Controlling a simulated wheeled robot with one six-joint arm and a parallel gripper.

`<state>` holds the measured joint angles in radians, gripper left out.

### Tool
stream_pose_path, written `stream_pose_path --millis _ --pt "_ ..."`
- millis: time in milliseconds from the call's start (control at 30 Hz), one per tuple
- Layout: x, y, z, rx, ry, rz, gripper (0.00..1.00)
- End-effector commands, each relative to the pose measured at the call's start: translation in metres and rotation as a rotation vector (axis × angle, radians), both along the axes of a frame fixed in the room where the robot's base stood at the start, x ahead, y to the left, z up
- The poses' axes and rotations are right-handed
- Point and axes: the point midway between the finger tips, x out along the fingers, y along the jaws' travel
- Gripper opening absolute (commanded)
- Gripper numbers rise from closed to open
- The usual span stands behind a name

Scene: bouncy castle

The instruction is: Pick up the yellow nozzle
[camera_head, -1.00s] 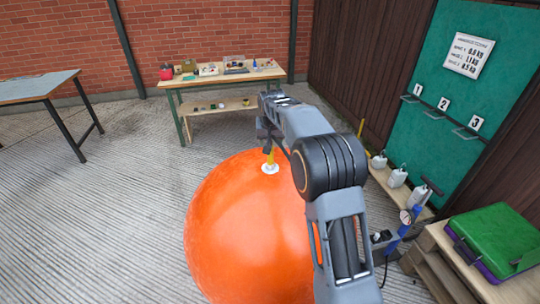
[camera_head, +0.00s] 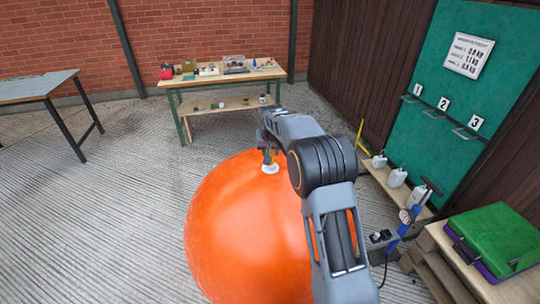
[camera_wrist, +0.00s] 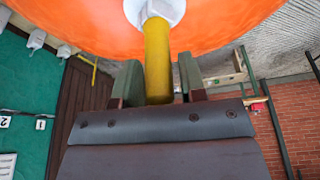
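The yellow nozzle (camera_wrist: 158,60) stands in a white collar (camera_wrist: 168,8) on the big orange ball (camera_head: 240,230). In the wrist view it lies between the two green-grey fingers of my gripper (camera_wrist: 160,84). The fingers are apart, with a narrow gap at the right finger; the left finger is very close to the nozzle, and I cannot tell if it touches. In the head view my gripper (camera_head: 270,156) is just above the white collar (camera_head: 270,169), and the nozzle is mostly hidden by it.
A wooden workbench (camera_head: 222,77) with small items stands at the back. A grey-topped table (camera_head: 35,86) is at the left. White weights (camera_head: 397,177), a blue pump (camera_head: 407,219) and a green case (camera_head: 495,236) are at the right. The floor left of the ball is clear.

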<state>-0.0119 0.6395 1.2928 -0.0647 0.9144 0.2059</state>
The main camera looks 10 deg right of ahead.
Motion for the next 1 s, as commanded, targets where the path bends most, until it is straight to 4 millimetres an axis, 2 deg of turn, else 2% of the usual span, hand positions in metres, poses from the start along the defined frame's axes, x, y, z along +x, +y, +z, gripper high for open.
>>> stream_pose_path --millis 33,400,767,933,1000 --pt "0.0 0.0 0.0 0.0 0.0 0.0 0.33" --pt "0.0 0.0 0.0 0.0 0.0 0.0 0.0" --pt "0.0 0.0 0.009 0.0 -0.002 0.0 0.0" --pt "0.001 0.0 0.031 0.001 -0.004 -0.001 0.0" --pt "-0.007 -0.001 0.041 0.001 -0.004 -0.001 0.0"
